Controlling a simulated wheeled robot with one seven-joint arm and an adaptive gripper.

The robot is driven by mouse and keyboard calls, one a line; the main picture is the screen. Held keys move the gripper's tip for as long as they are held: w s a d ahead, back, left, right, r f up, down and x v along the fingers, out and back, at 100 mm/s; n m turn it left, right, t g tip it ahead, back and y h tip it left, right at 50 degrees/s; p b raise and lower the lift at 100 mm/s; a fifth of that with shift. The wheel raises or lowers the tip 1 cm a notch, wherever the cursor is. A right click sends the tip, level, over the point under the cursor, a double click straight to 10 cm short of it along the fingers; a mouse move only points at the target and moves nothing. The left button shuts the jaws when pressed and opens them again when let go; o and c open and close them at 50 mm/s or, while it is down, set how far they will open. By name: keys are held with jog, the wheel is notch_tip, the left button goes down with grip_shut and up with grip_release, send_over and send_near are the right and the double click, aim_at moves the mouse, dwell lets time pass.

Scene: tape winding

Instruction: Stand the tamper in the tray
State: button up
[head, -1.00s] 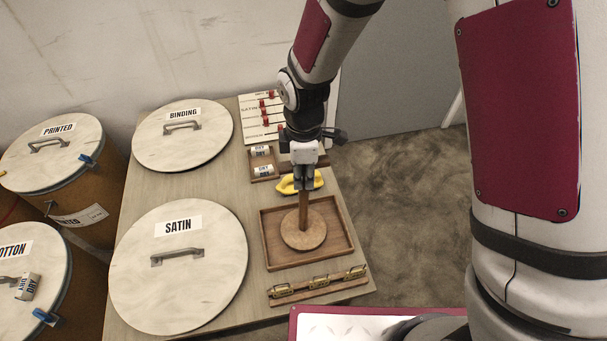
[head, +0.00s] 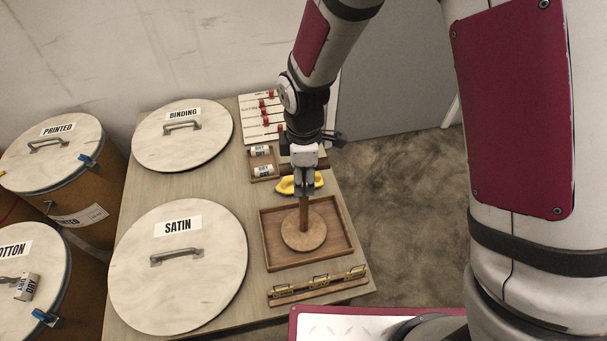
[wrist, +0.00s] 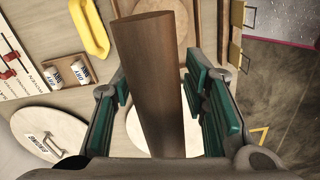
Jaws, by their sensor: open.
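The tamper (head: 304,230) has an upright wooden handle and a round wooden base. My gripper (head: 304,190) is over the top of the handle, pointing down. In the wrist view the handle (wrist: 155,85) rises between the green-padded fingers of my gripper (wrist: 165,105). The fingers are open, with a visible gap between the handle and the right finger. The underside of the base is hidden.
A yellow object (head: 286,185) lies just behind the tray, and a rack (head: 318,284) with several brass pieces lies in front. The SATIN lid (head: 180,280) and BINDING lid (head: 180,145) are to the left. A small holder with labelled rolls (head: 263,170) is further back.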

jog(key=shift+r, duration=0.1)
notch_tip(320, 180, up, 12)
jog(key=shift+r+p, duration=0.1)
jog(key=shift+p, duration=0.55)
jog(key=shift+d+r, duration=0.25)
jog(key=s+d+r+m+t, duration=0.1)
jog(key=s+d+r+m, duration=0.75)
jog(key=d+r, duration=0.4)
jog(key=s+d+r+m+t, duration=0.1)
jog(key=s+d+r+m, duration=0.1)
jog(key=s+d+m, duration=0.6)
jog(key=shift+s+d+m+t, duration=0.25)
jog(key=shift+s+m, duration=1.1)
jog(key=shift+s, duration=1.5)
